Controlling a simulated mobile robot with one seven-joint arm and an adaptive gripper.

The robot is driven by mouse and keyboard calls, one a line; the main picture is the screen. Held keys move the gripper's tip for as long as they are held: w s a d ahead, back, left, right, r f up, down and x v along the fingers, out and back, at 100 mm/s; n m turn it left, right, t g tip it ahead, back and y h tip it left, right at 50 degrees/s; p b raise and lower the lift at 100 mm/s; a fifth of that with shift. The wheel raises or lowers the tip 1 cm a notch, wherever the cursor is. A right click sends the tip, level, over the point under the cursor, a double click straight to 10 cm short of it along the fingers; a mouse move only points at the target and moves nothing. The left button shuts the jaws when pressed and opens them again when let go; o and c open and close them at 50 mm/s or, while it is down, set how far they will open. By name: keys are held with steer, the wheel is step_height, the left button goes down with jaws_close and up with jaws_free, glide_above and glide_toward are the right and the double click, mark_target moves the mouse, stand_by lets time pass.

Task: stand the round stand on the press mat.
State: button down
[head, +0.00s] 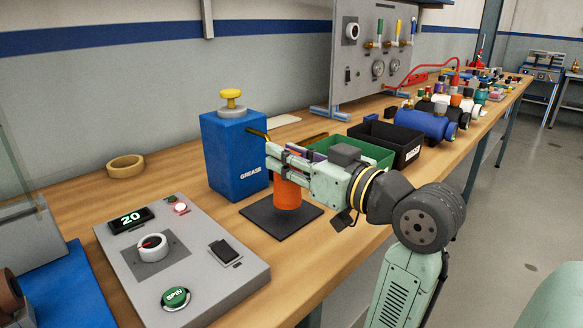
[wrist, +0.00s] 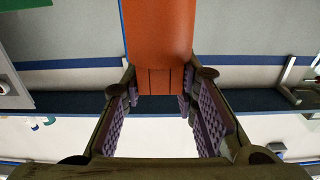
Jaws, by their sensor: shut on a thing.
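The round stand is an orange cylinder (head: 287,196), upright under my gripper (head: 276,160) in the head view. My gripper reaches in level from the right and is shut on the stand's upper part, which its fingers partly hide. The press mat (head: 257,217) is a dark flat square on the bench, and the stand's lower end appears over its middle. I cannot tell whether the stand's base touches the mat. In the wrist view, the orange stand (wrist: 160,30) fills the top middle, between the fingertips of my gripper (wrist: 160,88).
A blue grease can (head: 232,150) with a yellow knob stands close behind the mat. A grey control box (head: 190,255) lies at front left. Green (head: 372,154) and black (head: 407,140) bins stand behind my gripper. A tape roll (head: 126,166) lies at left.

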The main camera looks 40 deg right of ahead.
steer(key=shift+w+d, duration=0.15)
steer(key=shift+d, duration=0.2)
steer(key=shift+d+f, duration=0.1)
steer(key=shift+f, duration=0.1)
steer(key=shift+f+p, duration=0.3)
steer(key=shift+f, duration=1.25)
steer(key=shift+f, duration=0.2)
steer(key=c, duration=1.3)
jaws_free()
